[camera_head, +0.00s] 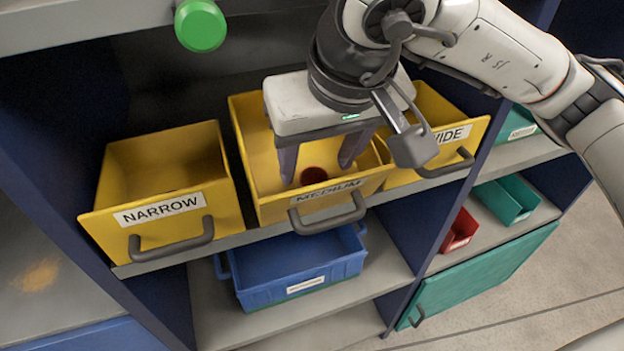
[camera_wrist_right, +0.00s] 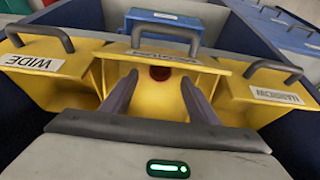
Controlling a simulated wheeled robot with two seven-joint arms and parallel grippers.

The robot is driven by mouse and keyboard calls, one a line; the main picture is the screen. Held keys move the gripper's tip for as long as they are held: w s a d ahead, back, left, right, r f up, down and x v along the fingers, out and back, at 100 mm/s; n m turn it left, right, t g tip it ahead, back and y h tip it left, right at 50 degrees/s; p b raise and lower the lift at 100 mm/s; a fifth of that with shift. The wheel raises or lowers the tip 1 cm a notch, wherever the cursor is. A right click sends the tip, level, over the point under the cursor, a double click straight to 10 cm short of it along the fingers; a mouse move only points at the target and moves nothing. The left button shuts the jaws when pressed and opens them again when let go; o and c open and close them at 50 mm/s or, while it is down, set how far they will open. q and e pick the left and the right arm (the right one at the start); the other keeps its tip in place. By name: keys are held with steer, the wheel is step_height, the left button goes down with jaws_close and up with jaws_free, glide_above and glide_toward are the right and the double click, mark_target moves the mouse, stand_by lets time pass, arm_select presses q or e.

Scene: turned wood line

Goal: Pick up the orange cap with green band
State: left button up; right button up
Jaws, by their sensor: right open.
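My right gripper (camera_head: 317,172) is open and points down into the yellow bin labelled MEDIUM (camera_head: 272,209). A small dark red round thing (camera_head: 312,176) lies in that bin near its front wall, between and beyond the fingers in the picture. It also shows in the right wrist view (camera_wrist_right: 160,73), ahead between the two fingertips, and nothing is gripped. I see no green band on it and no clearly orange cap with green band in either view, so I cannot tell if this is the cap. My left gripper is not in view.
A yellow NARROW bin (camera_head: 225,190) stands at left and a yellow WIDE bin (camera_head: 470,130) at right, partly behind my arm. A blue bin (camera_head: 300,285) sits on the shelf below. A green round knob (camera_head: 200,25) is at the top. The NARROW bin looks empty.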

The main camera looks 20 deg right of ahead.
mark_target(314, 174)
steer(key=x, duration=0.4)
steer(key=shift+s+f+p, duration=0.1)
steer(key=shift+f+p, duration=0.05)
steer(key=shift+p, duration=0.15)
steer(key=c, duration=1.1)
